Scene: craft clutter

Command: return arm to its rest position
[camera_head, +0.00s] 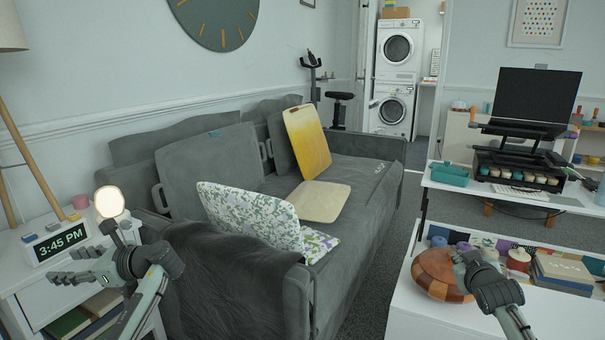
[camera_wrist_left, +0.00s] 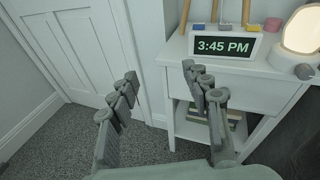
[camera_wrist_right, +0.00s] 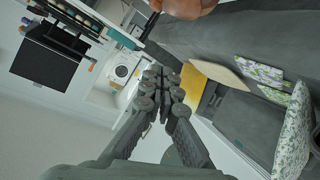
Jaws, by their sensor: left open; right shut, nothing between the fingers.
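My left gripper (camera_head: 88,267) is open and empty in front of the white side table at the lower left of the head view. In the left wrist view its fingers (camera_wrist_left: 165,105) stand apart with nothing between them. My right gripper (camera_head: 462,262) is at the lower right of the head view, at the right side of a round wooden bowl-like object (camera_head: 435,272) on the white table. In the right wrist view its fingers (camera_wrist_right: 163,95) are together and empty. I cannot tell from these views whether it touches the wooden object.
A white side table (camera_head: 20,275) holds a clock (camera_head: 62,243) and lit lamp (camera_head: 109,202). A grey sofa (camera_head: 360,190) with cushions stands in the middle. Books (camera_head: 565,270) and jars lie near my right gripper. A laptop (camera_head: 535,95) stands behind. Carpet (camera_wrist_left: 60,140) is clear below my left gripper.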

